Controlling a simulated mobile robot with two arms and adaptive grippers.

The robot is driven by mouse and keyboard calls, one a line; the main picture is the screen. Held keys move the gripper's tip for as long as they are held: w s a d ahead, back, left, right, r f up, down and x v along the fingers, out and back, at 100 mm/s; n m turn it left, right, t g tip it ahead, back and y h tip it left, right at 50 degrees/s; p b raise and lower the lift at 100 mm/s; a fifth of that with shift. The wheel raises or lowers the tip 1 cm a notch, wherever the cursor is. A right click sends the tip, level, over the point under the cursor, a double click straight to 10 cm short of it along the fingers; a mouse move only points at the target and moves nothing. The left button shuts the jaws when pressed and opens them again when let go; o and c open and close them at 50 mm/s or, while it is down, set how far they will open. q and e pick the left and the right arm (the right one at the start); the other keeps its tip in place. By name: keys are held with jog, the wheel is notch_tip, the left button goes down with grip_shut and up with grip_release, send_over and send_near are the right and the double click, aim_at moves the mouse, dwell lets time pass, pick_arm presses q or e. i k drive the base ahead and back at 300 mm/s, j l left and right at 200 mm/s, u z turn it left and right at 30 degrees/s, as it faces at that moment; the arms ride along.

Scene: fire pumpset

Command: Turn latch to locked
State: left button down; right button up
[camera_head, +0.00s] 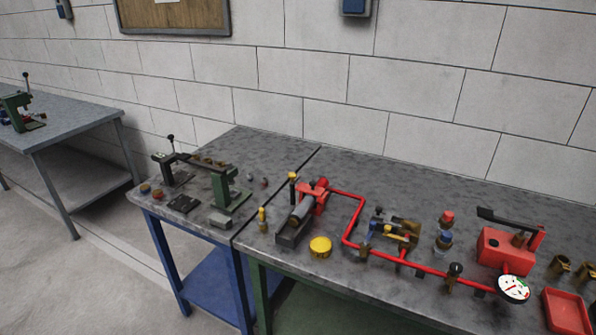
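Neither of my grippers shows in the head view. No part is clearly recognisable as the latch at this distance, and no locked marking can be read. The pumpset lies on the grey bench top. It has a red pump block with a grey cylinder (297,222) at left and a red pipe (350,222) running right. A brass and blue valve assembly (395,230) sits mid-pipe. A red box with a black lever (505,247) stands at right, with a white round gauge (513,289) in front. A yellow round knob or cap (320,247) lies near the front.
A red tray (566,312) and brass fittings (572,268) are at the right edge. A green and black fixture (205,185) stands on the blue-legged bench at left. Another bench (70,125) is further left. A white block wall (420,90) rises behind.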

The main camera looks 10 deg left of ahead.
aim_at(293, 177)
jog(key=i+l, duration=0.1)
jog(key=i, duration=0.15)
jog(key=i+l+u, duration=0.15)
jog(key=u, duration=0.3)
jog(key=i+l+u, duration=0.25)
jog(key=u, duration=0.25)
jog(key=i+l, duration=0.05)
jog(key=i, duration=0.05)
